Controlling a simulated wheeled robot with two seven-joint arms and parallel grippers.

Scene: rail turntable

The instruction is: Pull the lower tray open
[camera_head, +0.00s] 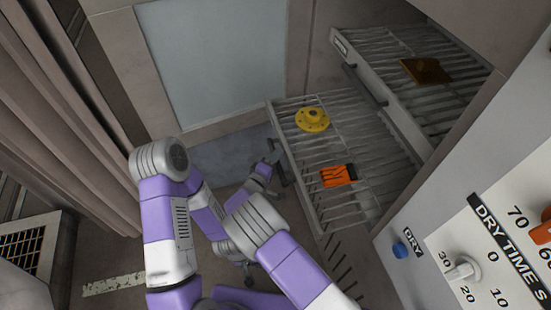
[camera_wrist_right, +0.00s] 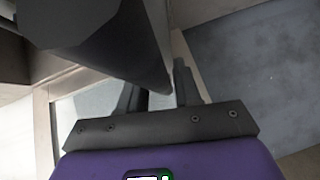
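The lower tray (camera_head: 311,205) is a wire rack with a grey frame, standing out to the left of the upper tray (camera_head: 343,52). Its dark bar handle (camera_head: 281,175) is on its left front face. My right gripper (camera_head: 268,168) is right at this handle in the head view. In the right wrist view its two dark fingers (camera_wrist_right: 160,92) stand apart, and a thick dark bar (camera_wrist_right: 120,45) crosses in front of them. I cannot tell whether they touch it. My left gripper (camera_head: 248,272) seems to be the small dark shape low in the head view; its fingers are unclear.
A yellow flanged part (camera_head: 312,120) and an orange part (camera_head: 338,176) lie on the lower tray. A brown piece (camera_head: 426,70) lies on the upper tray, which has its own dark handle (camera_head: 364,86). A control panel (camera_head: 440,255) with knobs stands at right. A curtain hangs at left.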

